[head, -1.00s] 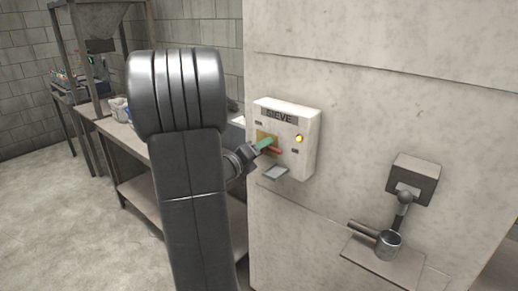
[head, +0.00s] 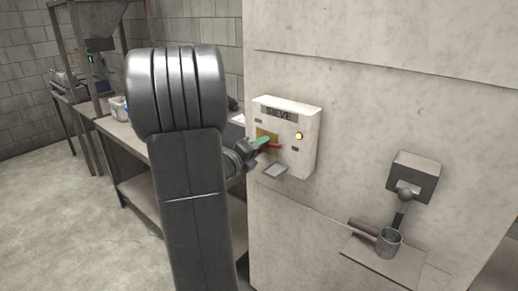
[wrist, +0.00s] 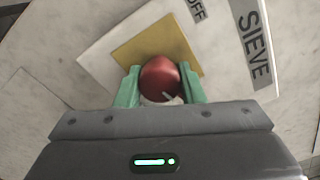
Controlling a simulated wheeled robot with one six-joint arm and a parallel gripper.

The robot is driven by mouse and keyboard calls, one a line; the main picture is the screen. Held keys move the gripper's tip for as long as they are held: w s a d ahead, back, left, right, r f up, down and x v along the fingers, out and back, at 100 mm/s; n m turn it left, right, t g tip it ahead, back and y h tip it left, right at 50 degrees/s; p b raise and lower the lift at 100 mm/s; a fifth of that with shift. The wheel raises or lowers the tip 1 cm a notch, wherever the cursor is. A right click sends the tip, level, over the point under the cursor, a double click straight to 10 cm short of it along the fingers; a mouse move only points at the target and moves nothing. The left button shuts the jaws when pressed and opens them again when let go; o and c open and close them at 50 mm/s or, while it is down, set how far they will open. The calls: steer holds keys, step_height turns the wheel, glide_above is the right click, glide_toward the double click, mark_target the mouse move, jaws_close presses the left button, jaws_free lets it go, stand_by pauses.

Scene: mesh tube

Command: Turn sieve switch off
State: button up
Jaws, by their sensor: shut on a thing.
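The sieve switch box (head: 306,129) is a white panel on the wall, labelled SIEVE, with a yellow plate and a lit yellow lamp (head: 299,136). Its red switch lever (head: 274,146) sticks out, and its round red knob (wrist: 160,78) shows in the wrist view. My gripper (head: 262,143) is at the left side of the box. In the wrist view its green fingers (wrist: 160,84) are shut on the red knob, one on each side. An OFF label (wrist: 196,10) shows at the top edge; any other position label is hidden.
A workbench (head: 125,140) runs behind my arm.

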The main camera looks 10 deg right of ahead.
steer(key=n, duration=0.4)
steer(key=shift+r+n, duration=0.1)
steer(key=shift+n, duration=0.2)
steer(key=n+p, duration=0.1)
steer(key=n, duration=0.2)
steer(key=shift+n, duration=0.4)
steer(key=n+p, duration=0.2)
steer(key=n, duration=0.2)
steer(key=shift+r, duration=0.1)
steer(key=shift+n+p, duration=0.8)
steer(key=shift+n, duration=0.8)
steer(key=o, duration=1)
steer(key=shift+a, duration=0.1)
steer(key=b+v, duration=0.2)
steer(key=v, duration=1.1)
steer(key=shift+s+a, duration=0.25)
